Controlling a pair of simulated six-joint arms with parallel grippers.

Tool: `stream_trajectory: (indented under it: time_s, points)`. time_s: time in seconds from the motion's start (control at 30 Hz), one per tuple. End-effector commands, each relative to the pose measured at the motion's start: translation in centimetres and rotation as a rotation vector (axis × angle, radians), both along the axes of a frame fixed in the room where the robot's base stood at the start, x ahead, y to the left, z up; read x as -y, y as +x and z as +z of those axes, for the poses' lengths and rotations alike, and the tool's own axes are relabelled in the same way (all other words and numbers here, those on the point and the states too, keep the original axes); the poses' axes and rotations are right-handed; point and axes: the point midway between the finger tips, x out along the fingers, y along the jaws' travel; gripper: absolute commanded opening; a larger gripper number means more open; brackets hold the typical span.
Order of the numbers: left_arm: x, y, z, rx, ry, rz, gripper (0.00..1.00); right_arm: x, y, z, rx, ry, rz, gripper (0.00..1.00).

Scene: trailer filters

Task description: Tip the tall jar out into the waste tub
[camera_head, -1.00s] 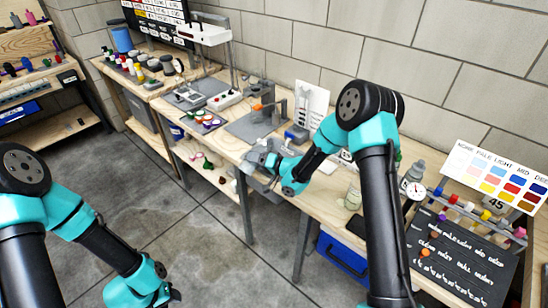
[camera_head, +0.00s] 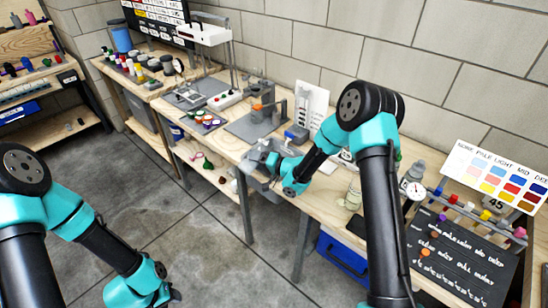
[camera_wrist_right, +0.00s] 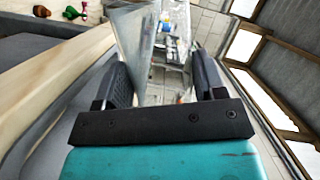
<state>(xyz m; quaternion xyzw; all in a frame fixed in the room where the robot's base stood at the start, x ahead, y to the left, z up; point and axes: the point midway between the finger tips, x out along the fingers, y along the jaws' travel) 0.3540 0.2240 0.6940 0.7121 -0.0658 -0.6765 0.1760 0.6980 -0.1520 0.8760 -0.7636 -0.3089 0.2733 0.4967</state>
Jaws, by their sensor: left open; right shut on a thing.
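My right gripper (camera_head: 268,158) is at the front edge of the long wooden bench, its arm coming in from the right. In the right wrist view its two dark fingers (camera_wrist_right: 165,80) are closed on a pale grey, partly see-through thing, which looks like the tall jar (camera_wrist_right: 134,38). The jar's mouth and contents cannot be made out. A grey shape (camera_head: 262,188) hangs just below the gripper at the bench edge; I cannot tell whether it is the waste tub. My left gripper (camera_head: 174,295) is low at the bottom, away from the bench, small and partly hidden by its wrist.
A grey stand with an orange part (camera_head: 262,106) is on the bench behind the right gripper. A blue crate (camera_head: 342,256) sits beneath.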

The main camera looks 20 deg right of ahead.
Motion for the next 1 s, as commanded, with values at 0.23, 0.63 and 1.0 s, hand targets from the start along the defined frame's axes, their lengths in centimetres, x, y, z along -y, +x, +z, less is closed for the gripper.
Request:
stream_trajectory:
  time_s: [0.23,0.63,1.0]
  points:
    - [0.00,0.00,0.00,0.000,0.000,0.000,0.43,-0.06,0.05,-0.04,-0.017,0.028,0.000,0.34]
    - [0.00,0.00,0.00,0.000,0.000,0.000,0.43,0.23,0.15,-0.07,-0.045,0.075,0.000,0.34]
    - [0.00,0.00,0.00,0.000,0.000,0.000,0.43,0.63,0.48,-0.12,-0.073,0.116,0.000,0.34]
